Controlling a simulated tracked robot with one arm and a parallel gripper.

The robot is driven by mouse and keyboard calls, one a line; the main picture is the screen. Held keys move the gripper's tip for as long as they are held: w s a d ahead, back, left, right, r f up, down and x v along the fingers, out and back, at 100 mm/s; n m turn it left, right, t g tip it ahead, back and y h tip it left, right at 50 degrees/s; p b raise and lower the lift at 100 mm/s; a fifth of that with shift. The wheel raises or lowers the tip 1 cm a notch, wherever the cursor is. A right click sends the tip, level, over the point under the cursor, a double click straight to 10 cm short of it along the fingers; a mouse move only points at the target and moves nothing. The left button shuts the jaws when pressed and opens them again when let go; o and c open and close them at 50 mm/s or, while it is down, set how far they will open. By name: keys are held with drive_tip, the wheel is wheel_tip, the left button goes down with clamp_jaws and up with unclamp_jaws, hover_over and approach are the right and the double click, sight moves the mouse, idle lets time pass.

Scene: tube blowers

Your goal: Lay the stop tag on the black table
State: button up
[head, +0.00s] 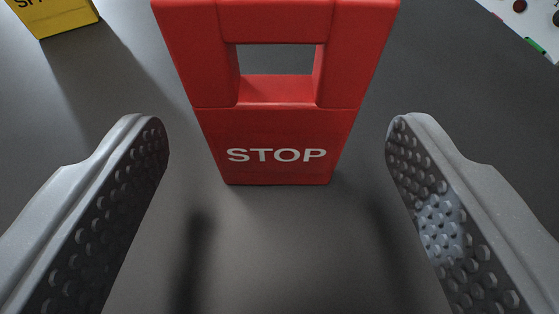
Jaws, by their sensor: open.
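The stop tag (276,147) is a red block with white "STOP" lettering and a rectangular opening in its upper part. It stands on a dark grey surface (290,250) in the upper middle of the head view; its top edge is cut off by the frame. My gripper (277,135) is open, with one grey studded finger on each side of the tag. Clear gaps show between both fingers and the tag. I cannot tell whether this dark surface is the black table.
A yellow block (57,17) with partly visible black lettering stands at the top left. A white board (530,18) with dark round pieces and a green marker-like item (536,45) is at the top right corner. The surface around the tag is clear.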

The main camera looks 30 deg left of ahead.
drive_tip(key=p+v, duration=0.1)
drive_tip(key=v, duration=0.9)
drive_tip(key=shift+s, duration=0.1)
drive_tip(key=w+d+r+m+t+h, duration=0.1)
drive_tip(key=w+d+r+h, duration=0.15)
drive_tip(key=d+r, duration=0.65)
drive_tip(key=w+d+r+m+t+h, duration=0.1)
drive_tip(key=d+r+m+h, duration=0.15)
drive_tip(key=r, duration=1.15)
drive_tip(key=s+r, duration=0.5)
drive_tip(key=r, duration=0.4)
drive_tip(key=s+d+r+m+t+h, duration=0.1)
drive_tip(key=s+r, duration=0.4)
drive_tip(key=r, duration=0.4)
drive_tip(key=s+r+m, duration=0.1)
drive_tip(key=s+r, duration=0.4)
drive_tip(key=r, duration=0.4)
drive_tip(key=shift+d+t+h, duration=0.25)
drive_tip(key=shift+t+h, duration=0.05)
drive_tip(key=shift+h, duration=0.1)
drive_tip(key=shift+m, duration=0.25)
